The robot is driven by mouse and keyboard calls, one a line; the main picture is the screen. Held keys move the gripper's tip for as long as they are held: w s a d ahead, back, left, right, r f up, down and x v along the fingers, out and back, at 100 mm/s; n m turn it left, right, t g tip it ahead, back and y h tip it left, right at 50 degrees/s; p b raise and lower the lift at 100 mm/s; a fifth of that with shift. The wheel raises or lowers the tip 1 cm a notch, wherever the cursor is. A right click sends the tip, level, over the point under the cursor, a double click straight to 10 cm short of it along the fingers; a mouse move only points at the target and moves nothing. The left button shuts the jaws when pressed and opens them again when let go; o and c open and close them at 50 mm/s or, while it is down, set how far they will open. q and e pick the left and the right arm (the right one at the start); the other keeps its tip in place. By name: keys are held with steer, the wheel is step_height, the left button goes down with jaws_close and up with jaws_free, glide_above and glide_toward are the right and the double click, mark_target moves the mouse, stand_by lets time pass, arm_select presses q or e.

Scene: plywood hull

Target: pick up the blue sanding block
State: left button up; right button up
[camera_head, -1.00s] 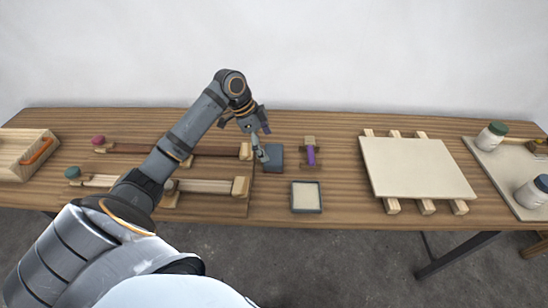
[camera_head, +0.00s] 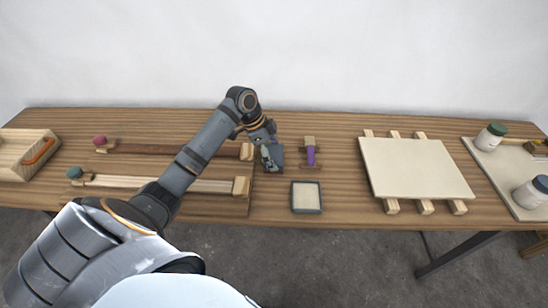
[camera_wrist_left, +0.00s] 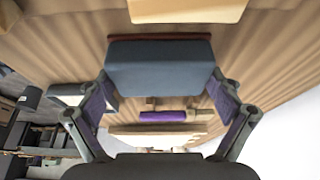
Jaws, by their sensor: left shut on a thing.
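The blue sanding block (camera_head: 280,163) is a grey-blue block on the plywood bench, right of the clamps and partly hidden by my left gripper (camera_head: 268,157). In the left wrist view the block (camera_wrist_left: 160,66) fills the space between the two fingers of my left gripper (camera_wrist_left: 160,88). The fingers are shut on its two sides. A dark red strip shows along the block's far edge. The block looks to be at bench level; I cannot tell whether it is lifted. My right gripper is not in view.
Two long bar clamps (camera_head: 200,150) lie left of the block. A small shallow tray (camera_head: 306,211) and a purple-handled tool (camera_head: 310,157) are close on its right. A pale board (camera_head: 415,168) on battens lies further right, then jars (camera_head: 491,136). Bench space between tray and board is clear.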

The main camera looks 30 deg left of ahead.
mark_target(279, 155)
arm_select(q)
steer(key=shift+r, duration=0.1)
steer(key=shift+r, duration=0.35)
step_height(279, 155, up, 3)
steer(key=shift+d+f+b, duration=0.1)
steer(key=shift+b, duration=0.2)
steer(key=s+d+r, duration=0.1)
steer(key=s+r, duration=0.1)
steer(key=r, duration=0.1)
steer(key=s+d+r, duration=0.1)
steer(key=shift+d+r, duration=0.25)
steer(key=shift+d, duration=0.05)
steer(key=s+d+r, duration=0.4)
steer(key=s+d, duration=0.2)
steer(key=s, duration=0.1)
steer(key=shift+s+d+r, duration=0.15)
steer(key=shift+d+r, duration=0.15)
steer(key=shift+r, duration=0.1)
